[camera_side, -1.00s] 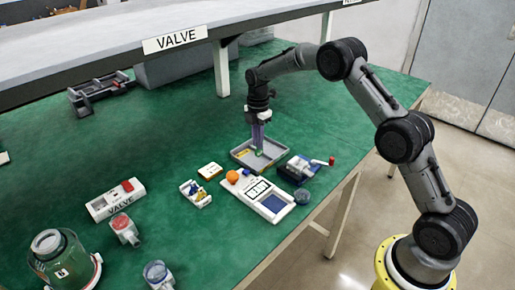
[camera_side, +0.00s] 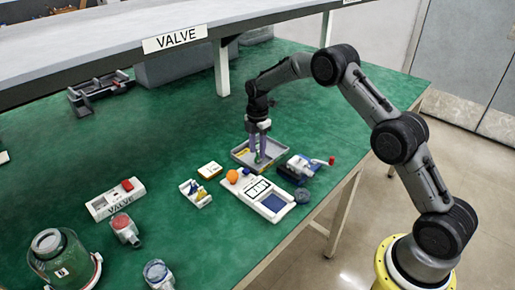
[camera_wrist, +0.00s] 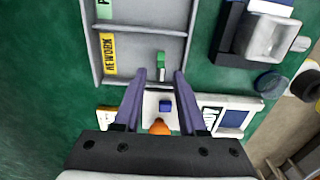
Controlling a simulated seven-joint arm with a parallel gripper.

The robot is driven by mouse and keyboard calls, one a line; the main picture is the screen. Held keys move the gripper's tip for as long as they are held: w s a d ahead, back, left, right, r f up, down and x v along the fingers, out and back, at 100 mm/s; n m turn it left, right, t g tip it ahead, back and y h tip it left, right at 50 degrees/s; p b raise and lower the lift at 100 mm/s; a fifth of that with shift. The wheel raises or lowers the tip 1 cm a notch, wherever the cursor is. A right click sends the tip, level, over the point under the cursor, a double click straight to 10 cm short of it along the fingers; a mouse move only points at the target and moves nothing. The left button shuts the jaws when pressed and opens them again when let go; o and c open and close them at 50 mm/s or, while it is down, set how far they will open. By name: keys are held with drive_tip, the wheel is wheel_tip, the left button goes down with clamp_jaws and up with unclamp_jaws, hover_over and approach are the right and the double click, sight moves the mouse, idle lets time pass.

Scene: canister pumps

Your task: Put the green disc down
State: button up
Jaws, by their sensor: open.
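The green disc (camera_wrist: 160,60) shows as a small narrow green shape between my fingertips, in the tray compartment with the yellow REWORK label (camera_wrist: 109,55). In the side view it is a tiny green spot (camera_side: 258,157) low between the fingers. My gripper (camera_wrist: 160,73) is open, with a purple finger on each side of the disc and a gap to both. In the side view my gripper (camera_side: 260,158) points down into the grey tray (camera_side: 280,163). Whether the disc lies flat or stands on edge is hard to tell.
A white device (camera_side: 240,190) with an orange ball (camera_side: 233,177) stands just in front of the tray. A dark blue fixture (camera_side: 300,168) with a red-tipped handle is close on the right.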

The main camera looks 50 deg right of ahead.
sight(258, 151)
wheel_tip(258, 151, up, 13)
drive_tip(key=s+a+r+m+t, duration=0.1)
drive_tip(key=s+a+r+m, duration=0.25)
drive_tip(key=s+r, duration=0.45)
drive_tip(key=s+a+r+m+t, duration=0.2)
drive_tip(key=s+r+m, duration=0.25)
drive_tip(key=s, duration=0.55)
drive_tip(key=s+a+r+m+t, duration=0.1)
drive_tip(key=s+a+r+m, duration=0.3)
drive_tip(key=s, duration=0.6)
drive_tip(key=s+f+m+t, duration=0.1)
drive_tip(key=s+f+m, duration=0.5)
drive_tip(key=s, duration=0.5)
drive_tip(key=shift+d+t, duration=0.3)
drive_tip(key=shift+d, duration=0.05)
